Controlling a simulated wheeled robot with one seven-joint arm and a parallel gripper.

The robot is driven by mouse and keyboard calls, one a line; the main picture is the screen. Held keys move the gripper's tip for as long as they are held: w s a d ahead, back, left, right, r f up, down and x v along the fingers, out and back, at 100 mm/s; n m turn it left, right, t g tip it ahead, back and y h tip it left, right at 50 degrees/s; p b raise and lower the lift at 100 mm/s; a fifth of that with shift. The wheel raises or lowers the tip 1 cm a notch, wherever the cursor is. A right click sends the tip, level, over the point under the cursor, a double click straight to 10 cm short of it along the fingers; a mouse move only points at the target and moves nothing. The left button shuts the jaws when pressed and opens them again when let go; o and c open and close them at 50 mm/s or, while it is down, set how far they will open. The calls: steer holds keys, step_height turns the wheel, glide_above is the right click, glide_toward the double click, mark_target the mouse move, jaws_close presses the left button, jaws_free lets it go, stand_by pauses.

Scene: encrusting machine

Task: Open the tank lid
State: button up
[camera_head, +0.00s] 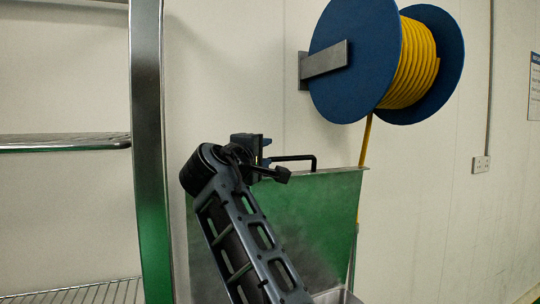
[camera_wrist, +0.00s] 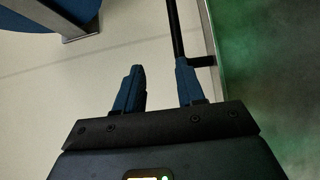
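The tank lid (camera_head: 320,205) stands raised, nearly upright, its metal face reflecting green. Its edge and green face also show at the right of the wrist view (camera_wrist: 265,75). A black bar handle (camera_head: 300,158) sits at the lid's top edge; in the wrist view the handle (camera_wrist: 174,28) runs down from the top to a bracket on the lid. My gripper (camera_head: 266,150) is beside the handle's left end. In the wrist view my gripper (camera_wrist: 160,70) has its two blue fingers apart with nothing between them. The right fingertip overlaps the handle's lower end; I cannot tell whether they touch.
A blue reel (camera_head: 350,60) with yellow hose (camera_head: 412,65) hangs on the wall above the lid, and its hose runs down behind the lid. A metal rack (camera_head: 150,150) stands at the left. A wall socket (camera_head: 481,164) is at the right. The tank's rim (camera_head: 335,296) shows low down.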

steer(key=shift+s+a+r+p, duration=0.6)
steer(key=shift+a+r+p, duration=0.1)
steer(key=shift+r, duration=0.2)
steer(key=shift+s+a+r+p, duration=0.6)
steer(key=shift+a+r, duration=0.1)
steer(key=shift+r, duration=0.15)
